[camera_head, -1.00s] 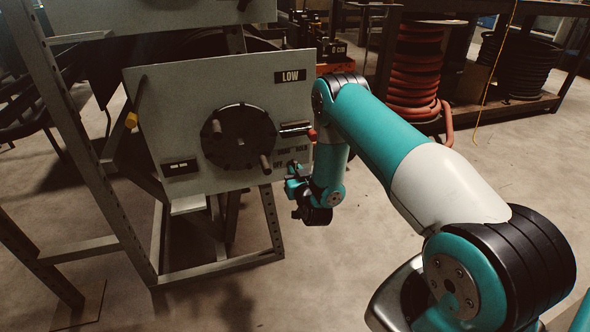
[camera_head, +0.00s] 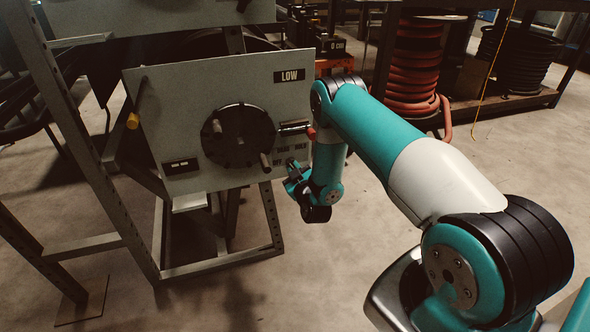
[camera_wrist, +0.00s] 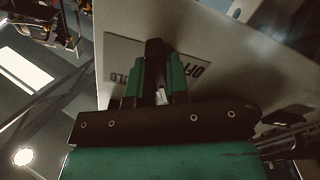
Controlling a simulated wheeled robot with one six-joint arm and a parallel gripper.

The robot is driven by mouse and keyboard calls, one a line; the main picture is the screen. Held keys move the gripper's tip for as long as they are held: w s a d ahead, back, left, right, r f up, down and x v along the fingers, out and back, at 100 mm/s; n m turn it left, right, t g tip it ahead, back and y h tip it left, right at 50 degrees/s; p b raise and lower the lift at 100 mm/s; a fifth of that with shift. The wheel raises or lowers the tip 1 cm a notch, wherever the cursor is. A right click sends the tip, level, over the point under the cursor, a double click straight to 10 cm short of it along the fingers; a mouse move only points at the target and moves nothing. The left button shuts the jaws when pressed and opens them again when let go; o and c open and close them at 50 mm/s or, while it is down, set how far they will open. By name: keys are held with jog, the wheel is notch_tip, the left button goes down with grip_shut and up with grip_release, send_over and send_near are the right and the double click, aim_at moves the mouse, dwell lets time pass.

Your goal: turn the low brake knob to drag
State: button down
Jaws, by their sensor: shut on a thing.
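The low brake panel is a grey plate (camera_head: 200,90) with a black LOW sign (camera_head: 289,76) at its upper right. Its OFF, DRAG and HOLD label sits at the lower right and shows in the wrist view (camera_wrist: 200,54), partly covered by my fingers. The brake knob (camera_wrist: 154,48) is a dark piece between my green fingertips, in front of the label's middle. My gripper (camera_wrist: 157,70) is shut on it; in the head view my gripper (camera_head: 290,172) is at the panel's lower right edge. The knob's pointing direction cannot be told.
A black round hub with pegs (camera_head: 237,136) fills the panel's middle. A red-tipped handle (camera_head: 311,133) sticks out at the right edge, close to my arm. A metal frame (camera_head: 220,262) carries the panel.

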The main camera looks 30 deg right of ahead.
jog(key=shift+w+r, duration=0.2)
jog(key=shift+r, duration=0.1)
jog(key=c, duration=1.1)
grip_release()
jog(key=shift+d, duration=0.15)
jog(key=shift+s, duration=0.1)
jog(key=p+v, duration=1.7)
jog(key=p, duration=0.3)
jog(key=shift+s+a+f, duration=0.15)
jog(key=shift+s+a, duration=0.1)
jog(key=shift+s, duration=0.1)
